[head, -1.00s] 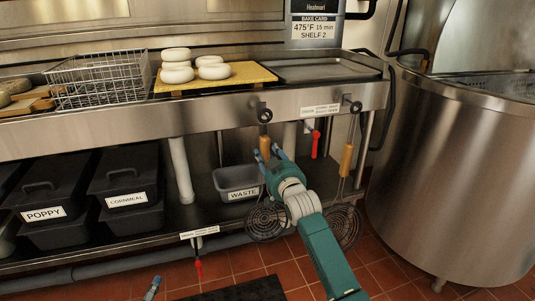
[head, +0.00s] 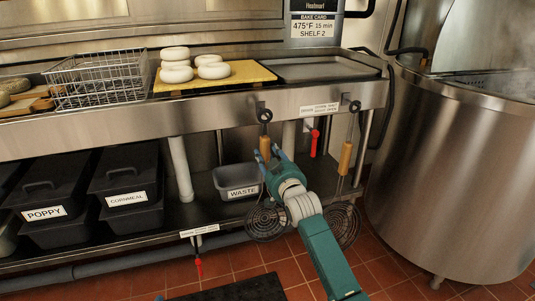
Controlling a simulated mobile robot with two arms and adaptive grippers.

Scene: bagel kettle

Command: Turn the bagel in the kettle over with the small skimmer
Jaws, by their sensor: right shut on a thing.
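Two skimmers with wooden handles and dark wire heads hang from knobs on the steel table front. My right gripper (head: 268,156) is shut on the wooden handle of the left skimmer (head: 265,219), which still hangs below its knob. The right skimmer (head: 346,158) hangs free, its head partly behind my arm. I cannot tell for sure which skimmer is the smaller. The large steel kettle (head: 450,175) stands at the right; its inside barely shows and no bagel is visible in it. Only a blue tip of my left gripper (head: 160,297) shows at the bottom edge.
On the table are a wire basket (head: 98,80), several pale bagels (head: 176,74) on a yellow board (head: 235,75) and an empty tray (head: 315,69). Below are black bins (head: 125,185) and a waste tub (head: 238,181). Red-handled valves (head: 314,148) hang near the skimmers.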

